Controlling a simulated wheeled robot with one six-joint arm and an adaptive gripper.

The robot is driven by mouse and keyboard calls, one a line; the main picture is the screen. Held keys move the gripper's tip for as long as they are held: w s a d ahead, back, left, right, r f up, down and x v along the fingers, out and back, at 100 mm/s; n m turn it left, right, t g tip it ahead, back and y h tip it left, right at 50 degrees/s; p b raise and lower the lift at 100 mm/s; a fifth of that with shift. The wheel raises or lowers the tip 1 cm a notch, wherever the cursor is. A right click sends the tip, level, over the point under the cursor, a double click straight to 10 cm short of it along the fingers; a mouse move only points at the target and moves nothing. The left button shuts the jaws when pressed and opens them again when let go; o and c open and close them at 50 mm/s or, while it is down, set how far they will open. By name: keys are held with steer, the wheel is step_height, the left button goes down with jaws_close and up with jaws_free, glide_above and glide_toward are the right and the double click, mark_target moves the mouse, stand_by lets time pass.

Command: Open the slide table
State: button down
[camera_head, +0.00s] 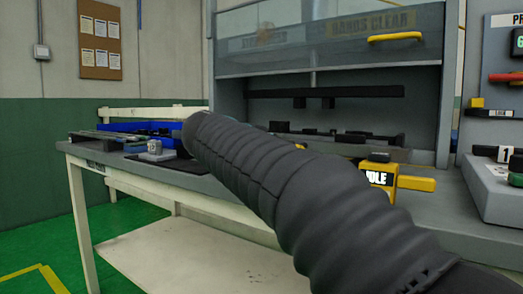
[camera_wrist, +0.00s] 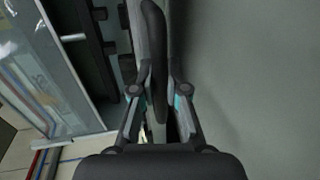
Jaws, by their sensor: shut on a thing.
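In the wrist view my gripper (camera_wrist: 158,60) is shut on a long, dark, rounded bar (camera_wrist: 153,50), which runs between its fingers. Where the bar joins on is hidden, so I cannot tell whether it belongs to the slide table. In the head view my black ribbed arm sleeve covers the middle, and the gripper and what it holds are hidden behind it. Behind the arm stands a grey cabinet (camera_head: 228,100) with a dark interior; low dark rails and blocks (camera_head: 350,137) show inside.
A clear guard (camera_head: 330,45) with a yellow handle (camera_head: 396,37) is raised over the cabinet opening. A yellow-and-black block (camera_head: 379,175) with a partly hidden label stands at its front. A blue tray (camera_head: 140,127) and small parts lie on the bench (camera_head: 105,158) at left.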

steer(key=shift+s+a, duration=0.3)
steer(key=shift+s, duration=0.1)
steer(key=c, duration=1.2)
jaws_free()
steer(key=shift+a, duration=0.1)
steer(key=v, duration=1.2)
